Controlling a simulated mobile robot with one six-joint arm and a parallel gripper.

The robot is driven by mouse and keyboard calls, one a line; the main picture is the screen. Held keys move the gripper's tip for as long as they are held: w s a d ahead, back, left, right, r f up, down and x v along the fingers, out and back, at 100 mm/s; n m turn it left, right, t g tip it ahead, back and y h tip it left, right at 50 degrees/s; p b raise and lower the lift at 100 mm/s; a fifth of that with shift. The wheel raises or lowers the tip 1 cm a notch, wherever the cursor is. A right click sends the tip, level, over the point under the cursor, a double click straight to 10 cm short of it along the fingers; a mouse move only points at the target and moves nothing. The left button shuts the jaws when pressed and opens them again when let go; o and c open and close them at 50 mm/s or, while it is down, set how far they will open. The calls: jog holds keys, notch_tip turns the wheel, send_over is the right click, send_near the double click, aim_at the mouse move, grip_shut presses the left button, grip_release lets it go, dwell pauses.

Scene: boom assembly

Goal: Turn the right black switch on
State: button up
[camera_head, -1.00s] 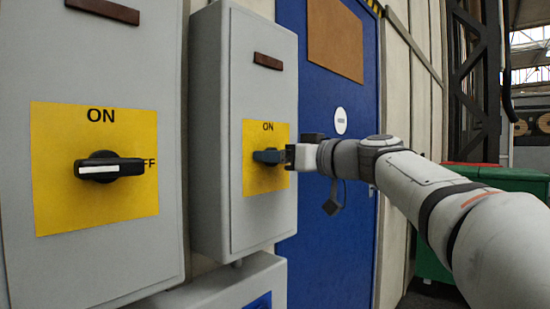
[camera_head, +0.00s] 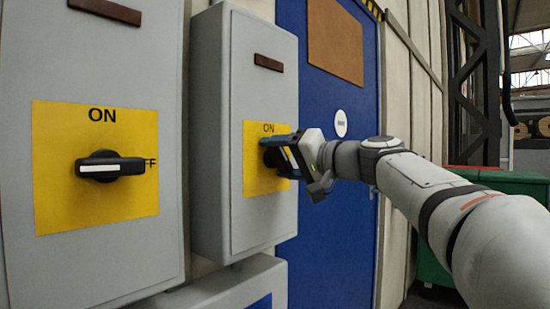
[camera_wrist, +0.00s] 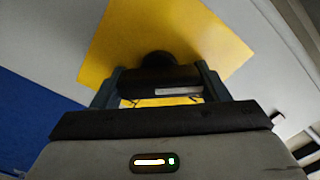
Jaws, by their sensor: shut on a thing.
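The right black switch (camera_head: 269,158) is on a yellow plate (camera_head: 258,184) marked ON, on the right grey box. My gripper (camera_head: 284,156) is at this switch, rolled to a tilt, and covers most of its knob. In the wrist view, the black handle (camera_wrist: 150,83) with a white stripe lies between the two fingers of my gripper (camera_wrist: 160,78), one at each end. The gripper is shut on it. The handle's exact angle is hard to tell in the head view.
The left box carries a similar black switch (camera_head: 110,167), its handle level and pointing at the partly covered OFF label. A blue door (camera_head: 335,240) is behind my arm. A green container (camera_head: 432,270) stands at the right. A lower grey box (camera_head: 225,290) is below.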

jog(key=m+p, duration=0.1)
jog(key=m, duration=0.4)
jog(key=shift+w+f, duration=0.1)
jog(key=shift+f, duration=0.05)
jog(key=shift+f+m+p, duration=0.1)
jog(key=shift+m+p, duration=0.6)
jog(key=shift+m, duration=0.7)
jog(key=o, duration=1)
jog(key=shift+d, duration=0.1)
jog(key=shift+d, duration=0.15)
jog(key=v, duration=0.7)
jog(key=shift+s+d, duration=0.2)
jog(key=shift+s, duration=0.15)
